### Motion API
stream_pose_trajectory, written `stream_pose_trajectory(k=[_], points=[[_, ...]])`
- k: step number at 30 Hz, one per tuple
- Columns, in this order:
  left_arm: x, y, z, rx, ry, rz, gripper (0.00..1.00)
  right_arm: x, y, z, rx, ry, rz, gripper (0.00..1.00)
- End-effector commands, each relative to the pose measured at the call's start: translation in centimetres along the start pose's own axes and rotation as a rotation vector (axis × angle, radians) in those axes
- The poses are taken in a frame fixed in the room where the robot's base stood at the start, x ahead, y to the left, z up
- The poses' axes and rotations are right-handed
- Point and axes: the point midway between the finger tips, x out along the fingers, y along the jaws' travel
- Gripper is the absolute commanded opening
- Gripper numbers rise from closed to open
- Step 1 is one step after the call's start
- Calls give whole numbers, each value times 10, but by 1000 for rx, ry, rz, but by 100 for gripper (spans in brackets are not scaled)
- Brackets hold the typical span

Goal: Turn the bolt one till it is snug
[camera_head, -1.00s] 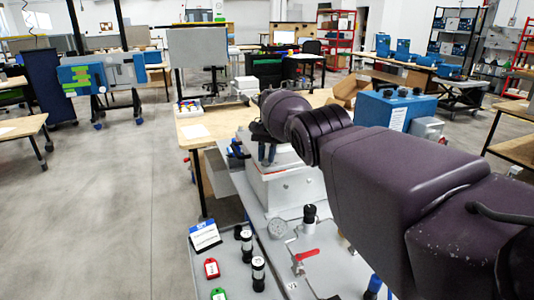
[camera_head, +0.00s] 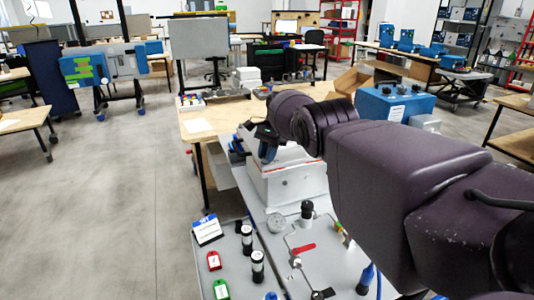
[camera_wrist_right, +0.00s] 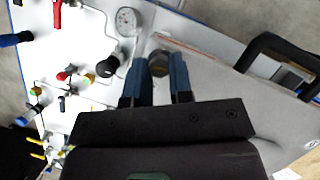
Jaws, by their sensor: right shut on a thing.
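My right gripper (camera_head: 266,152) is over the near-left top corner of a white housing (camera_head: 292,188). The right wrist view shows its two blue fingers (camera_wrist_right: 160,77) shut on a dark bolt head (camera_wrist_right: 158,64) near the housing's corner. The bolt's shank is hidden, so I cannot tell how deep it sits. In the head view the bolt is hidden by my gripper. My left gripper is in neither view.
A black handle (camera_wrist_right: 280,62) stands on the housing's top. Beside the housing, a grey panel carries a round gauge (camera_head: 276,223), a red-handled valve (camera_head: 303,249) and tubing. Black-and-white cylinders (camera_head: 257,266) and tags lie left of it. A blue box (camera_head: 395,103) stands behind.

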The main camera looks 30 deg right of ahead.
Motion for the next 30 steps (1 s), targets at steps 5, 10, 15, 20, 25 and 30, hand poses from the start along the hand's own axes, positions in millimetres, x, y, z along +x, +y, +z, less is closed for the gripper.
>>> stream_pose_trajectory(k=[5, 10, 15, 20, 25, 30], points=[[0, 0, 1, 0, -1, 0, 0, -3, -1, 0, -3, 3, -6, 0], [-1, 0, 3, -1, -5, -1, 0, -3, -1, 0, -3, 3, -5, 41], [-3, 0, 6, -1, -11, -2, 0, -2, -1, 0, -3, 1, -2, 47], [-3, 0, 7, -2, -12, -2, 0, -2, 0, 0, -2, 1, -1, 47], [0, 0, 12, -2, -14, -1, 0, -14, -1, -1, -3, 3, -4, 47], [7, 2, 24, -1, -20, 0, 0, -40, -2, -2, -2, 3, -4, 47]])
